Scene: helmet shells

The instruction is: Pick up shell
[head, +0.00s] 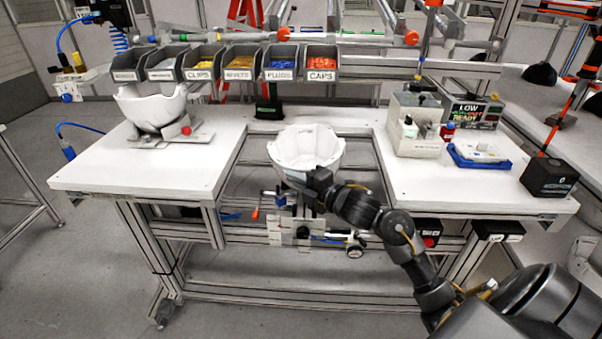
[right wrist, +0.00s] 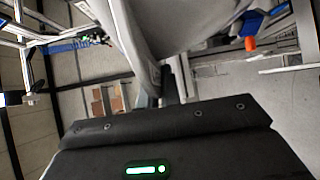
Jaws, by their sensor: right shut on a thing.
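A white helmet shell (head: 304,150) sits in the gap of the workbench in the head view, open side up. My right gripper (head: 312,180) is at its near rim and is shut on it. The shell also fills the top middle of the right wrist view (right wrist: 195,25), close in front of the gripper. The fingertips are mostly hidden by the shell and the gripper body. A second white shell (head: 150,108) rests on a metal fixture on the left part of the bench. My left gripper is not in view.
The white workbench (head: 150,165) has a gap in the middle. Labelled bins (head: 239,64) hang along the back rail. A grey box device (head: 415,128), a blue tray (head: 480,155) and a black box (head: 549,177) stand on the right. A clamp mechanism (head: 295,230) is below the held shell.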

